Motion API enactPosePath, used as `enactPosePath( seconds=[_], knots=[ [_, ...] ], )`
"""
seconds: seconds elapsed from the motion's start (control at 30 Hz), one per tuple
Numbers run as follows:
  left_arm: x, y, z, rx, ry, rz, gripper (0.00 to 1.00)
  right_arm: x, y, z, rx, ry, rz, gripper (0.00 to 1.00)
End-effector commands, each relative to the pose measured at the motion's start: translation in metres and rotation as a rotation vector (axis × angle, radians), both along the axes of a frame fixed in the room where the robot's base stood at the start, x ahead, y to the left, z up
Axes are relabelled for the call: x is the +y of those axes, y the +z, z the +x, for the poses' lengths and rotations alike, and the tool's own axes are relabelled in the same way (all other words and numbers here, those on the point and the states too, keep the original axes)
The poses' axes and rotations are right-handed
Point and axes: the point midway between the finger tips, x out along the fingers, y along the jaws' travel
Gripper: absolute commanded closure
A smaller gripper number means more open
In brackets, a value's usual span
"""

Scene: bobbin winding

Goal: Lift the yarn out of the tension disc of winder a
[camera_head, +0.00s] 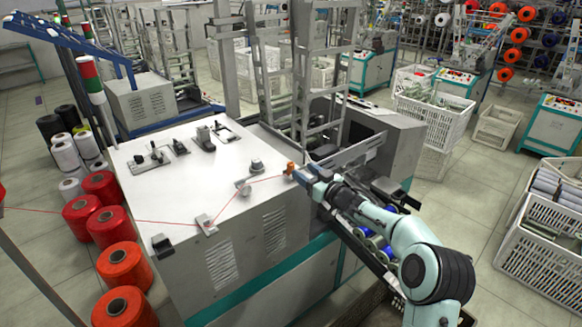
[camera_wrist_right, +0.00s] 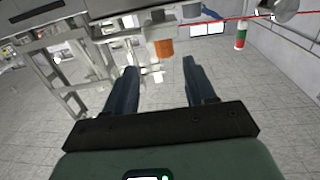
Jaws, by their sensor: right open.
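Winder a (camera_head: 190,185) is the white-topped machine in the middle of the head view. The red yarn (camera_head: 150,220) comes in from the left, passes a metal guide (camera_head: 206,223) at the front edge, then a small round metal part (camera_head: 243,188), probably the tension disc, and runs right towards a small orange part (camera_head: 290,168). My right gripper (camera_head: 308,175) is just right of the orange part. In the wrist view the right gripper (camera_wrist_right: 160,64) is open and empty, with the orange part (camera_wrist_right: 163,47) beyond its fingertips. The yarn (camera_wrist_right: 225,20) shows at upper right there. My left gripper is out of view.
Red and orange yarn cones (camera_head: 122,265) stand on the floor left of the winder. A metal ladder-like frame (camera_head: 305,80) rises behind the work area. A trough with blue bobbins (camera_head: 375,242) lies below my right arm. White crates (camera_head: 435,115) stand at the right.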

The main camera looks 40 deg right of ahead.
Motion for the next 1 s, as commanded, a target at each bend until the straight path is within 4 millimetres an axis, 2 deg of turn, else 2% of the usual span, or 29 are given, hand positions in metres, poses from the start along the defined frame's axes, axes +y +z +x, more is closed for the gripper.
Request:
enactPosePath(
  seconds=[0.1, 0.27, 0.53, 0.63, 0.87, 1.0],
  knots=[
    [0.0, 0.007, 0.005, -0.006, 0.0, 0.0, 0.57, 0.0, 0.001, 0.014, -0.001, 0.0, 0.001, 0.45],
    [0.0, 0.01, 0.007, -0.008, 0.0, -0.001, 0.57, 0.002, 0.001, 0.024, 0.0, -0.001, 0.002, 0.45],
    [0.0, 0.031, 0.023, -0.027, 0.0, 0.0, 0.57, 0.008, 0.005, 0.063, -0.003, 0.0, 0.002, 0.45],
    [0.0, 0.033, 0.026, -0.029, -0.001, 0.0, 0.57, 0.008, 0.004, 0.069, -0.001, -0.002, 0.001, 0.45],
    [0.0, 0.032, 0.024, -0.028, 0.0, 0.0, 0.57, 0.007, 0.001, 0.069, 0.002, -0.002, 0.0, 0.45],
    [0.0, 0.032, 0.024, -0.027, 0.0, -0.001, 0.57, 0.007, 0.001, 0.068, 0.002, -0.002, 0.0, 0.91]
  ],
)
